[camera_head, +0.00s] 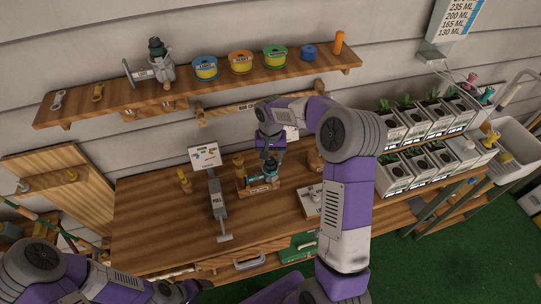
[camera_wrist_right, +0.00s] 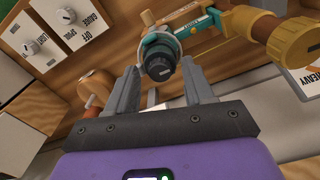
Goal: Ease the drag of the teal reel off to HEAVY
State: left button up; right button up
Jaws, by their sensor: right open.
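The teal reel (camera_head: 262,178) is mounted on a wooden stand on the workbench in the head view. In the right wrist view the teal reel (camera_wrist_right: 153,42) shows close up, with a black drag knob (camera_wrist_right: 160,65) facing my gripper. My right gripper (camera_head: 269,160) is over the reel from above. In the right wrist view its open jaws (camera_wrist_right: 160,72) stand on either side of the knob, with gaps visible. A HEAVY label (camera_wrist_right: 304,86) shows at the right edge. The knob's exact setting is too small to read. My left gripper (camera_head: 188,290) is low at the bottom left, its jaws unclear.
A shelf (camera_head: 205,88) with spools runs above.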

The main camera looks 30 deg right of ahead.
jog(key=shift+f, duration=0.1)
grip_shut()
dwell(0.4)
jog(key=n, duration=0.4)
jog(key=shift+n, duration=1.8)
